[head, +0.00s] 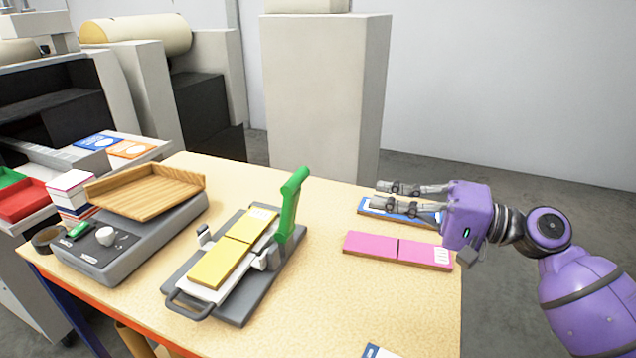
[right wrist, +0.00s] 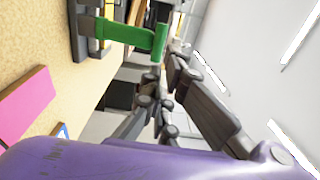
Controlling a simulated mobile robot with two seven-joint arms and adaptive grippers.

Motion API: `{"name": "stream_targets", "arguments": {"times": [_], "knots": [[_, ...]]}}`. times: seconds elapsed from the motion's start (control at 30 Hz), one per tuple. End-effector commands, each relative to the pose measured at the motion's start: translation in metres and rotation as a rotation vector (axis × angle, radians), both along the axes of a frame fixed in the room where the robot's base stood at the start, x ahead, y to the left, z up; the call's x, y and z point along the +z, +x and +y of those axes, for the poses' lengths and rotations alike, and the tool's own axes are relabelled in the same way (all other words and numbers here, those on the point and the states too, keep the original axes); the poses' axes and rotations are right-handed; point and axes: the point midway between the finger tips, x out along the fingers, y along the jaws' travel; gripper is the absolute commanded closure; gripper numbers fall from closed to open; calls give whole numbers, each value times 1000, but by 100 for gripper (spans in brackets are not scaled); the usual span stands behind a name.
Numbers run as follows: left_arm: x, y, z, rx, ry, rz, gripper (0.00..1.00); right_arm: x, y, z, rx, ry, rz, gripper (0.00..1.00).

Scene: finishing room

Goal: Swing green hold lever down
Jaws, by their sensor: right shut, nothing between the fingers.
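The green hold lever (head: 290,205) stands raised and slightly tilted at the right side of the grey clamp fixture (head: 245,318). A yellow two-part piece (head: 215,270) lies in the fixture. My right gripper (head: 383,195) is shut and empty, to the right of the lever and apart from it, above the blue-edged strip. In the right wrist view the lever (right wrist: 128,35) shows past the fingers (right wrist: 162,90), extending sideways in that turned picture. My left gripper is not in view.
A pink strip (head: 398,250) and a blue-edged strip (head: 368,207) lie on the table (head: 330,310) at the right. A grey machine with a wooden tray (head: 150,190) stands at the left. The table between fixture and pink strip is clear.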

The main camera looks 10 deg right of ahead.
Motion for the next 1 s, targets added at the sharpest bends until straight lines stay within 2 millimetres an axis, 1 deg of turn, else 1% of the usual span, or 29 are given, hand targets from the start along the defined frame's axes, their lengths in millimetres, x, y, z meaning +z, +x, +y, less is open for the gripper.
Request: {"name": "stream_targets", "arguments": {"times": [0.03,0.3,0.4,0.53,0.73,1.0], "knots": [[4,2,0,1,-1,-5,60,4,4,8,4,1,-4,100],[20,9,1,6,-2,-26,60,8,36,56,4,0,-7,100],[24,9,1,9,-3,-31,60,7,48,72,4,0,-6,100],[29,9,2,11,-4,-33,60,7,59,89,3,0,-6,100],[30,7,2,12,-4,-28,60,5,69,103,2,1,-3,100],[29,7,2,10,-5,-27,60,2,70,105,1,-1,-1,100]]}}
